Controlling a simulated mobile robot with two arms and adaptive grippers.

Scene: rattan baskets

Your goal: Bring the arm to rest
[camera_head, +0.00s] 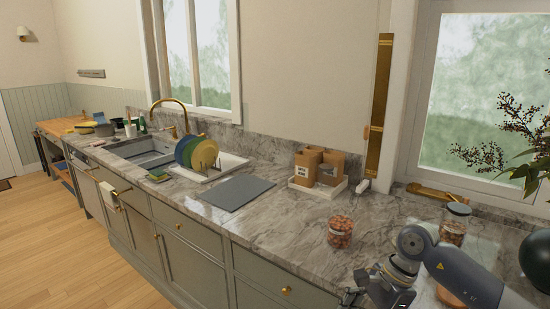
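My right arm comes in from the lower right of the head view, over the front edge of the marble counter (240,222). My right gripper (350,298) is at the bottom edge of the picture, small, dark and partly cut off. I cannot tell whether its fingers are open or shut, and I make out nothing held in it. A glass jar with reddish-brown contents (340,232) stands on the counter beyond the gripper, apart from it. My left gripper is not in view.
A second jar (454,223) stands behind my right arm, near a plant (500,155) and a dark round vase (537,258). A white tray (313,190) holds brown containers. A grey mat (238,191), a dish rack with plates (197,154) and a sink (140,148) lie further left.

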